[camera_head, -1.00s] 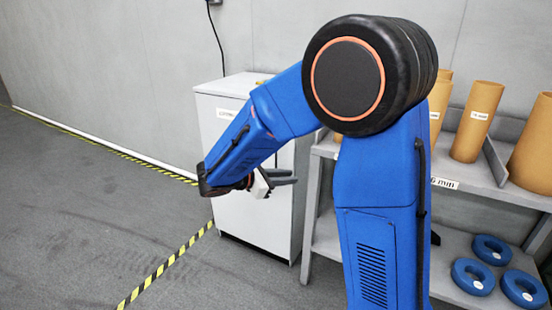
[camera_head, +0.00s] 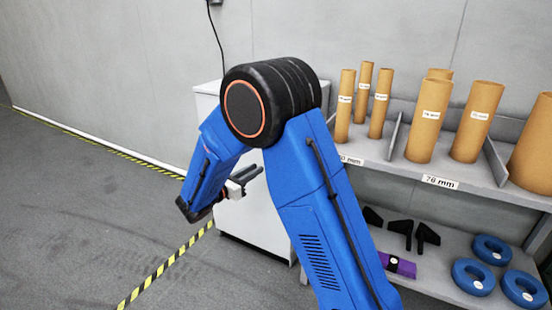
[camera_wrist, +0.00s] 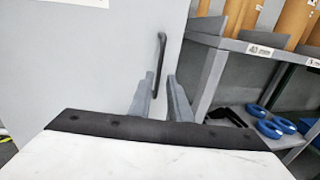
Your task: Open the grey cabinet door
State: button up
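The light grey cabinet (camera_head: 258,222) stands against the wall, partly hidden behind my arm, and its door looks closed. In the wrist view the pale cabinet front (camera_wrist: 85,62) fills the left, with a dark vertical bar handle (camera_wrist: 160,55) near its right edge. My gripper (camera_head: 256,172) is in front of the cabinet. In the wrist view the gripper (camera_wrist: 162,78) has its two grey fingers apart with nothing clamped. The handle's lower part appears in line with the gap between the fingertips; I cannot tell whether it is between them in depth.
A grey shelf unit (camera_head: 375,172) stands right of the cabinet, bearing several cardboard tubes (camera_head: 428,120). Its lower shelf holds blue rings (camera_head: 473,276), black brackets (camera_head: 400,228) and a purple block (camera_head: 404,267). Yellow-black floor tape (camera_head: 165,264) runs in front; the floor at left is clear.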

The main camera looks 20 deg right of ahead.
jog(key=x, duration=1.3)
grip_shut()
